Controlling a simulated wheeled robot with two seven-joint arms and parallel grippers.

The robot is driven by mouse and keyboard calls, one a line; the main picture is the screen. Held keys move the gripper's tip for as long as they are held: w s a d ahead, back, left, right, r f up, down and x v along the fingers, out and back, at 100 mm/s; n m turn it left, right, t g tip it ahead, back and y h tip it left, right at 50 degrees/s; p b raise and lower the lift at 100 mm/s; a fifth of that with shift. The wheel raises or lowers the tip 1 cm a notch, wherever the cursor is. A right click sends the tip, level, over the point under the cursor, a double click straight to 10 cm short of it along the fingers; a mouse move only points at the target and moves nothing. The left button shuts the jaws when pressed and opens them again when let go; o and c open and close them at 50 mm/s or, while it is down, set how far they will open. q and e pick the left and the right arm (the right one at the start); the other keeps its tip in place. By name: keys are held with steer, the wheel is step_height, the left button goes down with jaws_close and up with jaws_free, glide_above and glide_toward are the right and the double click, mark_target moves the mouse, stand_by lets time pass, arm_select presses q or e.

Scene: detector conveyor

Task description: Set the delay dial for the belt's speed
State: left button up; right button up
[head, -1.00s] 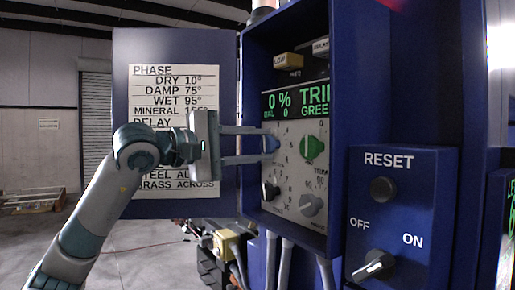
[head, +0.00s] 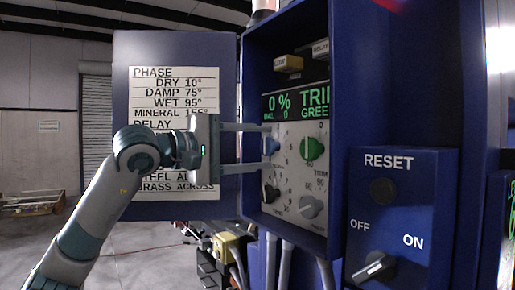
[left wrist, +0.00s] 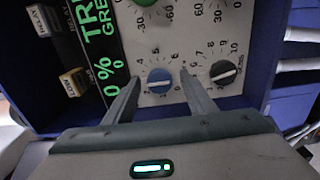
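A blue dial (head: 271,146) is on the grey control panel (head: 288,226) inside the open blue cabinet. In the left wrist view the blue dial (left wrist: 159,80) has a white pointer line and a numbered scale; I cannot read its label. My left gripper (head: 270,147) is open, with one fingertip on each side of the blue dial and gaps between; it also shows in the left wrist view (left wrist: 159,78). The display (head: 296,103) reads 0 %. A card (head: 173,92) on the door lists PHASE values; its DELAY lines are partly hidden by my arm. My right gripper is not in view.
A black dial (left wrist: 224,72) sits close beside one finger. A green knob (head: 313,148) and a grey knob (head: 311,207) are on the same panel. A blue box (head: 400,217) with RESET and an OFF/ON switch (head: 374,266) stands to the right.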

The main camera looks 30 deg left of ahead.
arm_select(q)
steer(key=shift+s, duration=0.1)
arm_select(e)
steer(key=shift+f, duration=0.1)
arm_select(q)
steer(key=shift+s+a+b, duration=0.3)
steer(key=shift+s+b, duration=0.1)
steer(key=shift+s, duration=0.1)
steer(key=b+v, duration=0.5)
steer(key=v, duration=1.1)
steer(key=shift+b, duration=0.3)
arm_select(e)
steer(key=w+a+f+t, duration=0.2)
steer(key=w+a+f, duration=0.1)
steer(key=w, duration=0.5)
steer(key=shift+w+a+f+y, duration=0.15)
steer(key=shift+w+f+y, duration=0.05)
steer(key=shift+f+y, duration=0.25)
arm_select(q)
steer(key=shift+s, duration=0.1)
